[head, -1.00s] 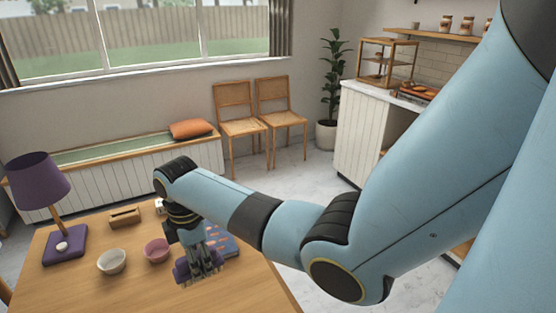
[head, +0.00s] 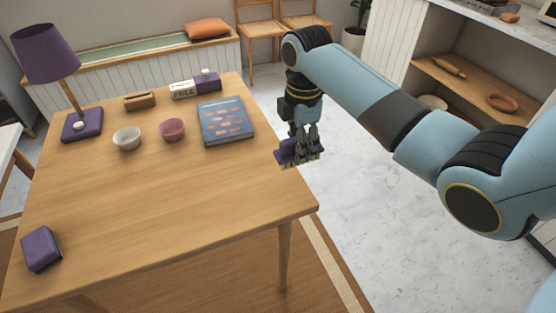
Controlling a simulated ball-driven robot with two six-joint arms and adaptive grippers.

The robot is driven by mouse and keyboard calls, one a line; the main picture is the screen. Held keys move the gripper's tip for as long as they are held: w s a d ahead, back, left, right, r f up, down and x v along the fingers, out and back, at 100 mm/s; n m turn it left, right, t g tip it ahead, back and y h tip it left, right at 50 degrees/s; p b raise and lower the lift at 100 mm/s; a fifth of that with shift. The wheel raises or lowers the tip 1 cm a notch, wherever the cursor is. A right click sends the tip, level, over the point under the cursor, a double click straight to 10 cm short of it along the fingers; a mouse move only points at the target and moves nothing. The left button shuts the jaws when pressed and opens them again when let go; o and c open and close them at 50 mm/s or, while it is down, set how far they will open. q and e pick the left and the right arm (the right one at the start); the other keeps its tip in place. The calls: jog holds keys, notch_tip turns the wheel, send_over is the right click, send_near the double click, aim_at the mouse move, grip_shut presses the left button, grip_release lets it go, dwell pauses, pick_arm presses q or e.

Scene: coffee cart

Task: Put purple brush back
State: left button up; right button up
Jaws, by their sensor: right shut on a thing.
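My right gripper (head: 302,155) is shut on a purple thing, which I take to be the purple brush (head: 286,153). The gripper points down at the table's right edge, and in the picture the brush shows beyond that edge, against the pale floor. The gripper's fingers hide part of the brush. I cannot tell its exact height. My left gripper is not in view.
The wooden table (head: 190,200) holds a purple lamp (head: 80,125), a white bowl (head: 127,138), a pink bowl (head: 172,129), a blue book (head: 227,121), a "FREE" block (head: 182,89), a wooden holder (head: 140,101) and a purple block (head: 41,248). Its middle is clear. Shelves (head: 470,85) stand right.

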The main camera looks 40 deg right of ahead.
jog(key=w+a+f, duration=0.1)
jog(key=w+f, duration=0.1)
jog(key=w, duration=0.1)
jog(key=w+a+f+b, duration=0.1)
jog(key=w, duration=0.1)
jog(key=shift+a+f, duration=0.25)
jog(key=shift+a, duration=0.05)
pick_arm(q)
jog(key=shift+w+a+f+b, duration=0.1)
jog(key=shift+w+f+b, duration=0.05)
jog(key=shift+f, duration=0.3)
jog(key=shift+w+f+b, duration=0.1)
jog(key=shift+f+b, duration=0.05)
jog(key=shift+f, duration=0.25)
pick_arm(e)
jog(key=shift+f, duration=2)
jog(key=shift+f, duration=0.1)
jog(key=o, duration=1.1)
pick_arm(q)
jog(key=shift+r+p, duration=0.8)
pick_arm(e)
notch_tip(320, 180, up, 12)
jog(key=shift+r, duration=0.15)
